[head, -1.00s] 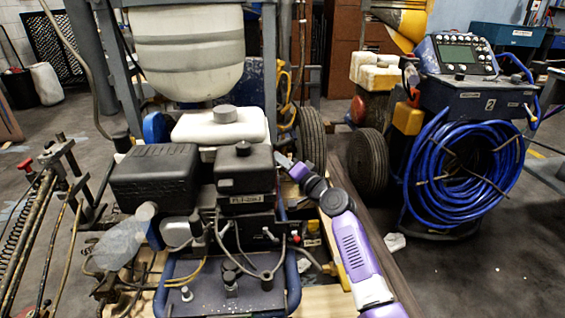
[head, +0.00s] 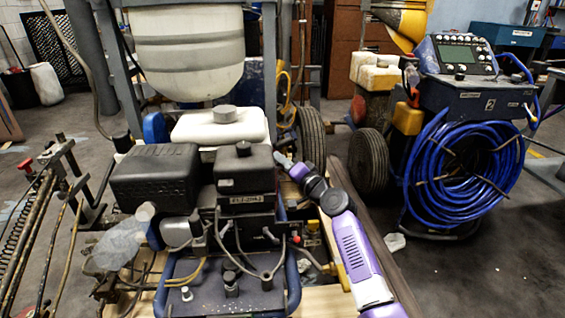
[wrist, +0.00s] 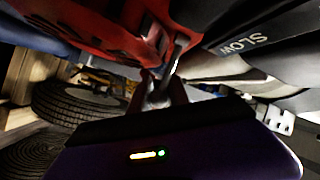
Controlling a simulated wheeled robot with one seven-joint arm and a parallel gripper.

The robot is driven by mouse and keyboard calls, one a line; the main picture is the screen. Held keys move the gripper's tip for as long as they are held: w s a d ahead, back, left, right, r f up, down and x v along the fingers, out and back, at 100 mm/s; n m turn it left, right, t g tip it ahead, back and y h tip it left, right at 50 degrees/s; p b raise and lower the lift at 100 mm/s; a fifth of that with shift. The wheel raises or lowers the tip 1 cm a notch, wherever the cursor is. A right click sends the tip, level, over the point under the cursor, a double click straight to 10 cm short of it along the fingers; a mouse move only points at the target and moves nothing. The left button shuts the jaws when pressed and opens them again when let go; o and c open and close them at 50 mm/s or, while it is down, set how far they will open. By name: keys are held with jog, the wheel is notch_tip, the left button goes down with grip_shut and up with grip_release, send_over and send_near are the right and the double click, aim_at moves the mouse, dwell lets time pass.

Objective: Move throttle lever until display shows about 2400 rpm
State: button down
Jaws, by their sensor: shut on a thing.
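In the wrist view, my gripper (wrist: 160,92) is shut on a thin metal lever (wrist: 177,52), which looks like the throttle lever. The lever comes down from beside a red engine part (wrist: 110,30), close to a dark panel marked SLOW (wrist: 243,43). In the head view, my purple arm (head: 352,245) reaches up along the engine's right side; the fingertips and the lever are hidden there. A small plate with light characters (head: 245,199) is on the black engine box, too small to read surely. A screen (head: 457,52) is on the cart at right, also unreadable.
The black engine housing (head: 155,178) and white tank (head: 220,126) stand left of my arm. A wheel (head: 313,138) is just behind it. A coiled blue hose (head: 465,175) hangs on the cart at right. Open floor (head: 455,275) lies at front right.

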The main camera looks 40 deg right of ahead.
jog(key=shift+s+d+f+p, duration=0.1)
jog(key=shift+s+f+p, duration=0.1)
jog(key=shift+p, duration=0.15)
jog(key=shift+s+f+m+h+p, duration=0.15)
jog(key=shift+s+m+h+p, duration=0.15)
jog(key=shift+m+h+p, duration=0.55)
jog(key=shift+n+p, duration=0.25)
jog(key=shift+p, duration=0.15)
jog(key=c, duration=1.3)
grip_release()
jog(key=shift+d, duration=0.1)
jog(key=shift+w, duration=0.1)
jog(key=shift+r, duration=0.2)
jog(key=p+v, duration=0.2)
jog(key=v, duration=0.6)
